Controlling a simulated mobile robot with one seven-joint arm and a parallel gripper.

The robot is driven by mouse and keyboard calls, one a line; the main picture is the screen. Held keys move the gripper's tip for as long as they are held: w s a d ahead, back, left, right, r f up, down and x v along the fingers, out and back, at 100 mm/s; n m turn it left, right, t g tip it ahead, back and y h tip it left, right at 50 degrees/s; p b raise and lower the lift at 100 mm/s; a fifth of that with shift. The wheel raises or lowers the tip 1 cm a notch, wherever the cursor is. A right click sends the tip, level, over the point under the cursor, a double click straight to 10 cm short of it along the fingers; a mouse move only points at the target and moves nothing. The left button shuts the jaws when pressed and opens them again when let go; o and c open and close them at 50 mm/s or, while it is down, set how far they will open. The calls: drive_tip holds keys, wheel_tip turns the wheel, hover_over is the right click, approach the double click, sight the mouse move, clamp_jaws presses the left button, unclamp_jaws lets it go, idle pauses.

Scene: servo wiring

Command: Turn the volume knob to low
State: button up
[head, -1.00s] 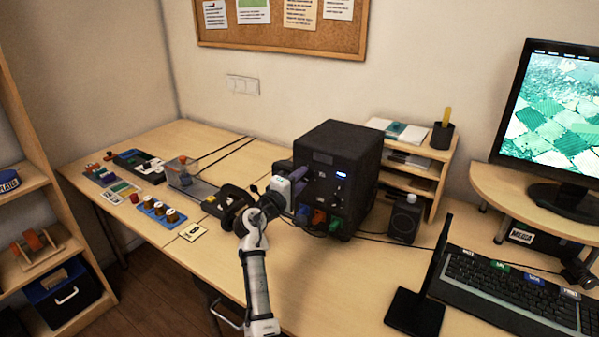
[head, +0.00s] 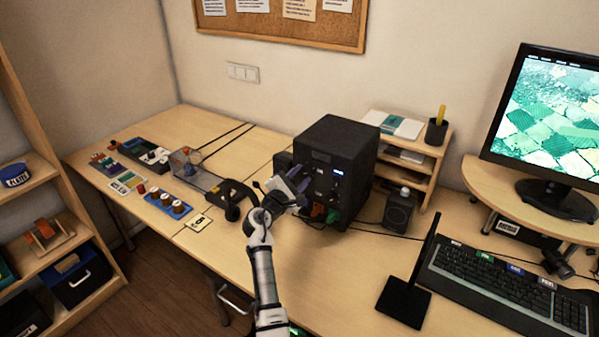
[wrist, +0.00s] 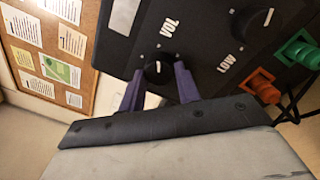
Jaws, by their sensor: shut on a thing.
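The black box (head: 347,150) with a control panel stands on the desk in the head view. In the wrist view the round black volume knob (wrist: 158,71) sits below the white VOL label (wrist: 168,27), with a white pointer line on its face. The LOW label (wrist: 226,63) is to its right. My gripper (wrist: 158,85) has its two purple fingers on either side of the volume knob, shut on it. In the head view my gripper (head: 297,178) is at the box's front face, and the knob is hidden there.
A second black knob (wrist: 265,18) is on the same panel. Green (wrist: 298,50) and orange (wrist: 262,86) plugs with cables stick out nearby. A small speaker (head: 398,214) stands right of the box. A black stand (head: 405,300) is on the front desk. The desk before the box is mostly clear.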

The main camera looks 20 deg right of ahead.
drive_tip(key=shift+n, duration=0.3)
drive_tip(key=o, duration=1)
drive_tip(key=shift+c, duration=0.2)
drive_tip(key=b+v, duration=0.3)
drive_tip(key=v, duration=1.1)
drive_tip(key=shift+w, duration=0.1)
